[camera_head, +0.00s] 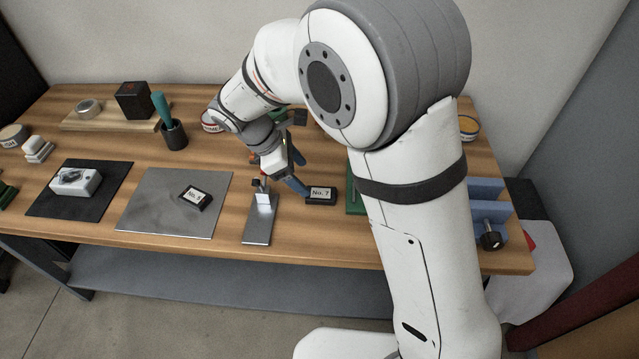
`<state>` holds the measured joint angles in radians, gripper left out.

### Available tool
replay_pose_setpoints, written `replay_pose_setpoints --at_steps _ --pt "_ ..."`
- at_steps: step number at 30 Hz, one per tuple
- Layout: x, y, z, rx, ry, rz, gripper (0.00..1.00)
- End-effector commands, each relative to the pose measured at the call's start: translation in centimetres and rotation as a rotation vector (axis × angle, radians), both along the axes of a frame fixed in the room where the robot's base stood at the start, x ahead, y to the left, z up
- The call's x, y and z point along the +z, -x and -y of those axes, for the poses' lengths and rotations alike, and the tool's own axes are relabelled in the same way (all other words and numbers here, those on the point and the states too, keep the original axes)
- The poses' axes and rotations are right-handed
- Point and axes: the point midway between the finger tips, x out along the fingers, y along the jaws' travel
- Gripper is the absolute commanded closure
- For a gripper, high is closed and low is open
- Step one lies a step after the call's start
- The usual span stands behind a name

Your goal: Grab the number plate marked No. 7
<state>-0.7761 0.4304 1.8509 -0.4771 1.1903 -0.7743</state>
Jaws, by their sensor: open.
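The number plate marked No. 7 (321,196) is a small black block with a white label, lying on the wooden table right of the middle. My gripper (299,187) is just to its left, pointing down, with its blue fingers near the plate's left end. The gripper is open, and nothing shows between its fingers. Whether a finger touches the plate I cannot tell. A second black plate with a white label (195,197) lies on the grey metal sheet (150,205); its number is too small to read surely.
A metal stand with a white block (258,226) is close left of my gripper. A green item (354,197) is right of the plate, partly behind my arm. A dark cup with a teal-handled tool (174,135) stands further back. Bare table lies in front of the plate.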

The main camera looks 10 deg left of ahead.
Motion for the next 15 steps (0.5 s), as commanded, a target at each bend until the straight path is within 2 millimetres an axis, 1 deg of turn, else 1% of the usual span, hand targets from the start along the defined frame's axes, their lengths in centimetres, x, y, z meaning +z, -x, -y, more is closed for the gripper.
replay_pose_setpoints --at_steps 4,11,15 --pt "-1.5 -0.1 0.7 0.002 0.003 -0.003 0.29" --pt "-3.5 -0.1 1.4 0.009 0.001 -0.002 0.29" --pt "-5.5 -0.2 2.2 0.01 0.002 -0.002 0.29"
